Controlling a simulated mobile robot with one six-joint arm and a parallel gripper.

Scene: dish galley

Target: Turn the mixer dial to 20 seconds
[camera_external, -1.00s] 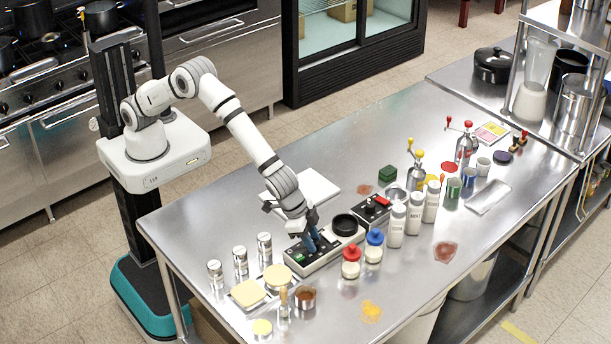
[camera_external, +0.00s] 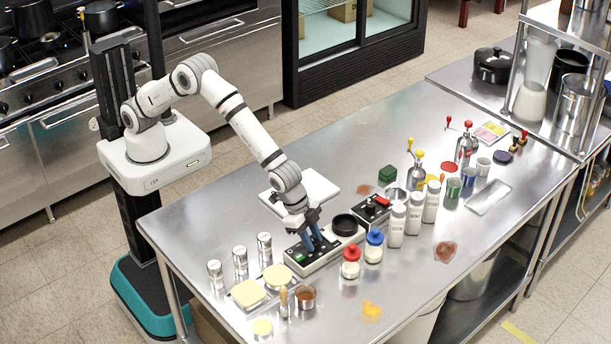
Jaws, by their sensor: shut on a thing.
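The mixer (camera_external: 331,256) is a low white unit with a dark control panel (camera_external: 300,255) at its left end and a round black cup holder (camera_external: 346,224) at its right end. It lies on the steel table. My gripper (camera_external: 314,246) points down over the control panel, its blue fingers at the panel. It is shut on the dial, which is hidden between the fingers. The dial's marks and setting are too small and covered to read.
A red-lidded jar (camera_external: 351,263) and a blue-lidded jar (camera_external: 374,246) stand close in front of the mixer. A black box with a red lever (camera_external: 373,210) is to its right. A white board (camera_external: 300,190) lies behind. Several shakers (camera_external: 240,261) stand to the left.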

